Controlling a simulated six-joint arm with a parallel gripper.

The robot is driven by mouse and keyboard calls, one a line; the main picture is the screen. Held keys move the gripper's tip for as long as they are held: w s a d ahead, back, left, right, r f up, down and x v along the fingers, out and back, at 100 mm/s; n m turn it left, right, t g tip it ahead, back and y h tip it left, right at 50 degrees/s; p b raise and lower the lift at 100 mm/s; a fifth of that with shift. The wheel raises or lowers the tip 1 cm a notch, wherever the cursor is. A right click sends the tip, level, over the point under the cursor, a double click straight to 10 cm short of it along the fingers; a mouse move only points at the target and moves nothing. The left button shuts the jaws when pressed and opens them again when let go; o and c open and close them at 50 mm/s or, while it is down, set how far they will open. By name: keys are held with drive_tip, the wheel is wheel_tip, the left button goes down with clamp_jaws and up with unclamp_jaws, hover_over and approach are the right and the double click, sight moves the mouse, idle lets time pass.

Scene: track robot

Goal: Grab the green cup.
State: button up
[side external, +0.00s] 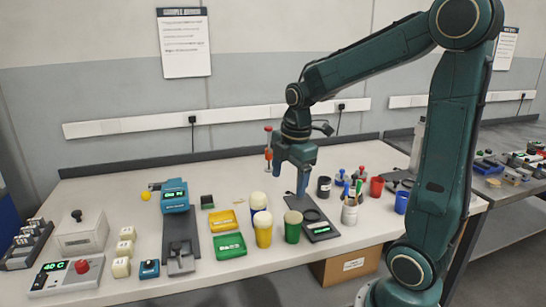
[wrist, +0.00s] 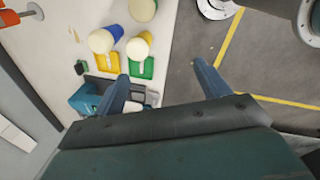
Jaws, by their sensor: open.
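The green cup (side external: 293,227) stands upright on the bench in the side view, with a pale top. A yellow cup (side external: 263,231) stands just left of it, and a blue cup (side external: 258,202) stands behind the yellow one. My gripper (side external: 301,188) hangs above and slightly right of the green cup, apart from it. In the wrist view my gripper (wrist: 160,71) shows its two fingers wide apart with nothing between them.
A yellow tray (side external: 222,221) and a green tray (side external: 230,246) lie left of the cups. A black scale (side external: 318,226) is close on the right. A white pen holder (side external: 349,213), a dark mug (side external: 324,187) and a red mug (side external: 376,187) stand farther right.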

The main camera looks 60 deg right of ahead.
sight(293, 214)
drive_tip(key=d+f+n, duration=0.2)
drive_tip(key=w+d+f+n+g, duration=0.1)
drive_tip(key=d+f+n, duration=0.1)
drive_tip(key=d+f, duration=0.1)
drive_tip(key=w+d+f+n, duration=0.1)
drive_tip(key=d+f+n, duration=0.1)
drive_tip(key=d, duration=0.1)
drive_tip(key=shift+d+f+g+y, duration=0.1)
drive_tip(key=shift+f+g+y, duration=0.05)
drive_tip(key=shift+g+y, duration=0.2)
drive_tip(key=shift+f, duration=0.15)
drive_tip(key=shift+f, duration=4.15)
drive_tip(key=shift+s+f, duration=0.1)
drive_tip(key=shift+f, duration=2.5)
drive_tip(key=c, duration=1)
